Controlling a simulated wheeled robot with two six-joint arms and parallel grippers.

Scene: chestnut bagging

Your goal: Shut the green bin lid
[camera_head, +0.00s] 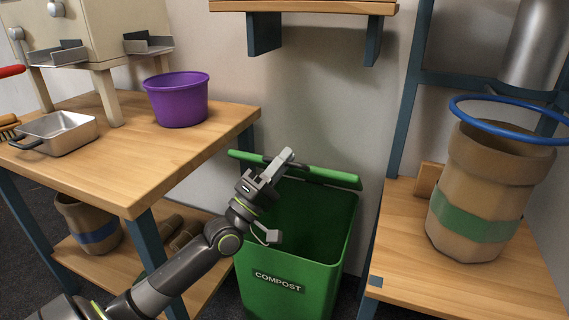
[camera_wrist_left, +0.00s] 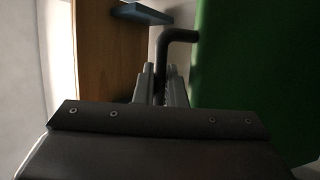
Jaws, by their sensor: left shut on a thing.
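The green compost bin (camera_head: 285,285) stands on the floor between the wooden table and the right-hand shelf, its inside showing. Its green lid (camera_head: 330,176) is raised at the back of the bin, seen nearly edge-on as a thin strip. My left gripper (camera_head: 284,160) is at the middle of the lid's edge, above the bin opening. In the left wrist view its fingers (camera_wrist_left: 161,88) are shut on a dark bent handle (camera_wrist_left: 178,36), beside the broad green lid face (camera_wrist_left: 245,70). The exact grip on the handle is partly hidden. My right gripper is not in view.
A wooden table (camera_head: 150,160) with a purple bucket (camera_head: 178,102) and a metal pan (camera_head: 58,134) stands left of the bin. A wooden shelf (camera_head: 400,235) with a burlap sack (camera_head: 475,205) under a blue ring (camera_head: 480,117) stands right. A wall shelf (camera_head: 300,7) is above.

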